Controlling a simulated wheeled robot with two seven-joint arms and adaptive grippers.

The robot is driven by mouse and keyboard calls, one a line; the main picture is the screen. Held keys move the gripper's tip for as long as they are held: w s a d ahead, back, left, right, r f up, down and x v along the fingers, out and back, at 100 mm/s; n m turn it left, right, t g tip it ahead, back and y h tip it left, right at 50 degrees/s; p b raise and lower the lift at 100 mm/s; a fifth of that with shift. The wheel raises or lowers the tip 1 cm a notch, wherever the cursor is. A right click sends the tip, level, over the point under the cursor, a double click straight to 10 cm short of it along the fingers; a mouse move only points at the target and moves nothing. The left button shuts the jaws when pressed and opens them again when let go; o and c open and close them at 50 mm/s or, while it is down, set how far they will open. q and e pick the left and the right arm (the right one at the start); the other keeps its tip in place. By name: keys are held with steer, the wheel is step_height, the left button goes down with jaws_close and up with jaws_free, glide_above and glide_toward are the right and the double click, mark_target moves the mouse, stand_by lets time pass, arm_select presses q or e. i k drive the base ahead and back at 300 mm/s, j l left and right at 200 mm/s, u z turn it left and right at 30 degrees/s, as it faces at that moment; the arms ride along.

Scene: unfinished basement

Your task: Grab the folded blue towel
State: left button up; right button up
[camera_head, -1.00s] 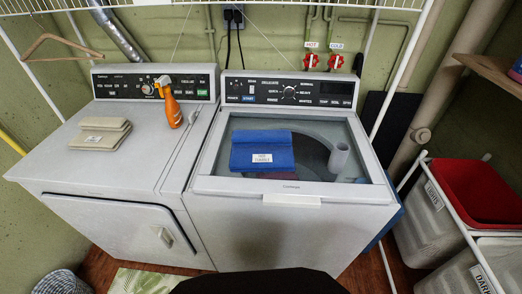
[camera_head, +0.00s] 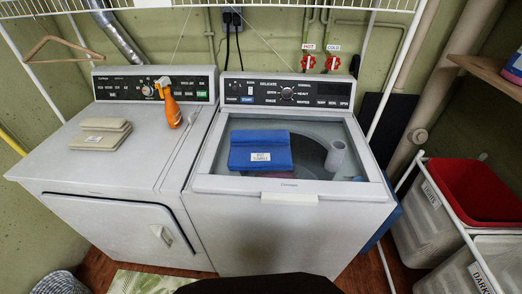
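The folded blue towel (camera_head: 261,149) lies on the glass lid of the washer (camera_head: 290,185), toward the left of the lid. A small white label (camera_head: 261,157) with dark text is on its front part. Neither of my grippers shows in the head view. Only a dark rounded shape of my own body shows at the bottom middle edge.
The dryer (camera_head: 130,165) stands left of the washer, with a folded beige towel (camera_head: 101,134) and an orange spray bottle (camera_head: 170,108) on top. Laundry bins (camera_head: 430,215) in a white frame stand at right. A wire shelf (camera_head: 250,5) runs overhead.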

mark_target(250, 149)
steer(key=k+l, duration=0.1)
steer(key=k, duration=0.85)
